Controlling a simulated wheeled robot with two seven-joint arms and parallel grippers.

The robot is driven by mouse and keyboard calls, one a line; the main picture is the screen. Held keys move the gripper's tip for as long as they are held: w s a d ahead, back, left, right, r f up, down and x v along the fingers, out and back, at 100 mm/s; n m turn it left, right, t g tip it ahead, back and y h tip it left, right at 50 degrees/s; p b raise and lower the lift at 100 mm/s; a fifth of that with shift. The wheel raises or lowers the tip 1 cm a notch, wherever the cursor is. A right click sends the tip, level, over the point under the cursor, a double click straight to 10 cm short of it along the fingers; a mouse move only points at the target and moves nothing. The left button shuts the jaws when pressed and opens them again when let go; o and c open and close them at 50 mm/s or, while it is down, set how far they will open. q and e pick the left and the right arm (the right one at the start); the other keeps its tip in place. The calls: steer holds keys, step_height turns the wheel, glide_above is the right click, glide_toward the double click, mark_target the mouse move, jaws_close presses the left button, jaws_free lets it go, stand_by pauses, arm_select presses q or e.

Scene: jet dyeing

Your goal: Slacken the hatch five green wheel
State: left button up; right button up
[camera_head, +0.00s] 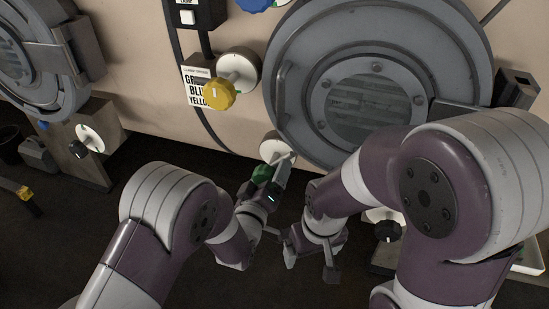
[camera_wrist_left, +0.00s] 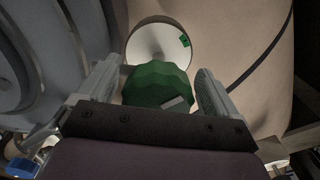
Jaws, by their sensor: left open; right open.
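The green wheel (camera_head: 262,173) is a faceted knob in front of a round white disc (camera_head: 274,146), low on the wall at the lower left of the large round hatch (camera_head: 284,60). My left gripper (camera_head: 273,168) is at the wheel and partly covers it. In the left wrist view the green wheel (camera_wrist_left: 155,84) sits between the two open fingers of my left gripper (camera_wrist_left: 157,78), with the white disc (camera_wrist_left: 163,40) behind it. Contact with the fingers cannot be told. My right gripper (camera_head: 310,262) is open and empty, low to the right, pointing down.
A yellow wheel (camera_head: 219,95) is on the wall above left, beside a printed sign (camera_head: 196,88). A blue wheel (camera_head: 253,4) is at the top edge. A black knob (camera_head: 388,231) is beyond my right arm. Another hatch (camera_head: 40,60) is at left.

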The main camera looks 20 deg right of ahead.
arm_select(q)
steer(key=shift+w+d, duration=0.15)
steer(key=shift+w, duration=0.05)
steer(key=shift+s+r, duration=0.1)
steer(key=shift+s, duration=0.05)
steer(key=c, duration=1)
steer(key=shift+o, duration=0.2)
